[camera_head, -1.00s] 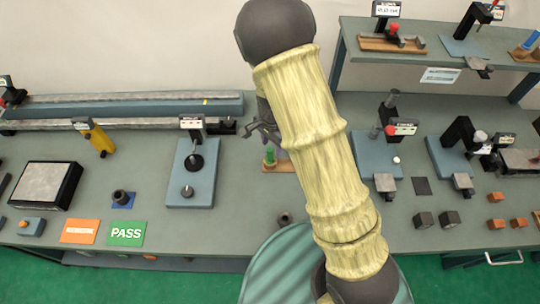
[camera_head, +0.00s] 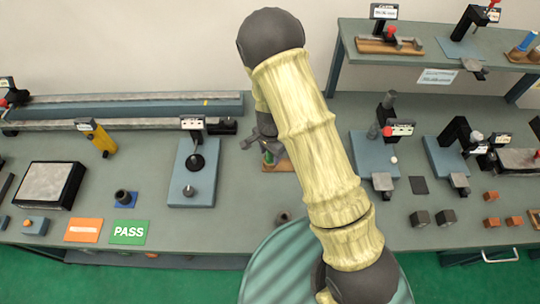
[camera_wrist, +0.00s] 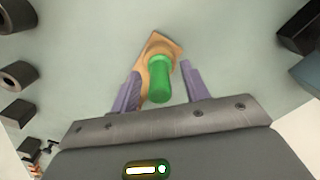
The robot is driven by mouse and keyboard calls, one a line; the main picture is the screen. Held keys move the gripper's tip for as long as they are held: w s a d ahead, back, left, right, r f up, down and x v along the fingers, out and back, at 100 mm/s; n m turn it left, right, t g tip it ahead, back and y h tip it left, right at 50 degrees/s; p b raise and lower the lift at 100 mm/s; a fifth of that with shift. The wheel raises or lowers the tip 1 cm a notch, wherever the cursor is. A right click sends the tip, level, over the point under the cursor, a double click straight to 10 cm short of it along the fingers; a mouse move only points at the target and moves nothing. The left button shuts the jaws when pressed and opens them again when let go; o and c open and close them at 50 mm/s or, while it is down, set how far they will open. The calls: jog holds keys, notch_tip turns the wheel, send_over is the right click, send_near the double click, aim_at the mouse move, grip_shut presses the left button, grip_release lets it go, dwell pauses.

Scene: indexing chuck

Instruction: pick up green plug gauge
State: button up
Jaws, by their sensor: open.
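The green plug gauge (camera_wrist: 159,80) stands on a small wooden base (camera_wrist: 172,46) on the bench. In the wrist view it lies between the two purple fingers of my gripper (camera_wrist: 160,88), which is open, with a gap on each side of the gauge. In the head view my gripper (camera_head: 266,144) is over the wooden base (camera_head: 283,162), and the green gauge (camera_head: 268,158) is mostly hidden behind the fingers and my arm.
A blue gauge stand (camera_head: 193,170) is to the left and another blue fixture (camera_head: 372,150) to the right. A green PASS card (camera_head: 129,233) and orange card (camera_head: 83,230) lie at the front left. A dark ring (camera_head: 284,217) sits near the front edge.

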dwell(0.3)
grip_shut()
jog(key=shift+w, duration=0.1)
jog(key=r+b, duration=0.1)
jog(key=r, duration=0.8)
jog(key=shift+s+r+b, duration=0.2)
jog(key=shift+r+b, duration=0.05)
jog(key=shift+b, duration=0.1)
jog(key=shift+r, duration=0.25)
jog(key=shift+w, duration=0.15)
